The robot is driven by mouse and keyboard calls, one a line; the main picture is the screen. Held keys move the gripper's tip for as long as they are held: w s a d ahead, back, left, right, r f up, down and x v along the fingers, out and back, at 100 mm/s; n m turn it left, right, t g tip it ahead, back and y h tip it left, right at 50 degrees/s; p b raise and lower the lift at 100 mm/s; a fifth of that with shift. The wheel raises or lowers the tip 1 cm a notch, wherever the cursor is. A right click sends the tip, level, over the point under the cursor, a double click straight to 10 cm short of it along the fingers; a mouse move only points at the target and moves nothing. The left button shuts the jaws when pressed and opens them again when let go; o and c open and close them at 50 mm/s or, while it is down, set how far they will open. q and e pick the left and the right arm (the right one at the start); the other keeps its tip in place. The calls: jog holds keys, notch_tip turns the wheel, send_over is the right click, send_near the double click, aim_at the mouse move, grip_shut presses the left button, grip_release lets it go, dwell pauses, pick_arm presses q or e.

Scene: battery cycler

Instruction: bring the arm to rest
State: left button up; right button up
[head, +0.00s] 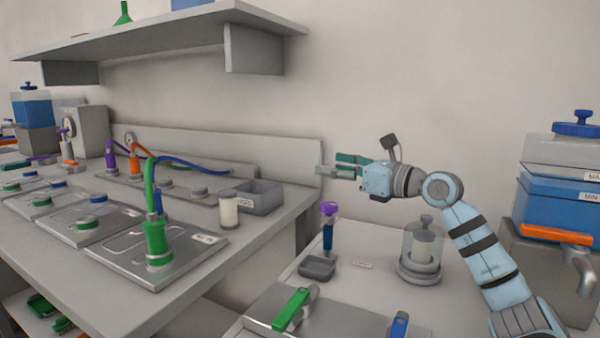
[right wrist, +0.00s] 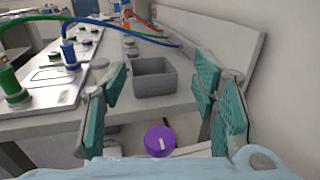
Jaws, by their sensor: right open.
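My right arm (head: 478,245) is light blue and rises from the lower right in the head view, bent at the elbow. My right gripper (head: 338,165) points left, level, above the right-hand bench. In the right wrist view its teal-padded fingers (right wrist: 160,105) are spread wide with nothing between them. A purple-topped tool (head: 328,210) stands upright below the gripper, apart from it; its purple knob also shows in the right wrist view (right wrist: 159,140). My left gripper is not in either view.
A clear jar (head: 421,250) and a blue tank (head: 560,205) stand on the right bench. A green connector (head: 157,240) stands on a metal plate. A shelf (head: 160,32) overhangs the left bench.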

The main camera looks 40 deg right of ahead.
aim_at(333, 204)
jog(key=shift+f, duration=0.1)
notch_tip(333, 204, down, 8)
jog(key=shift+f, duration=0.15)
jog(key=shift+w+f+p, duration=0.1)
jog(key=shift+f+p, duration=0.35)
jog(key=shift+f, duration=0.2)
jog(key=p, duration=0.4)
jog(key=shift+w+r+h, duration=0.15)
jog(key=shift+w+h, duration=0.1)
jog(key=shift+h, duration=0.05)
jog(key=shift+m, duration=0.3)
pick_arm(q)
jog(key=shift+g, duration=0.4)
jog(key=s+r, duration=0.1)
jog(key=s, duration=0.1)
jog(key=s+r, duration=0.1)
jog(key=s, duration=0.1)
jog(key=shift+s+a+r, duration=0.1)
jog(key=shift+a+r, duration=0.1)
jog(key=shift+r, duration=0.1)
pick_arm(e)
jog(key=shift+f, duration=0.25)
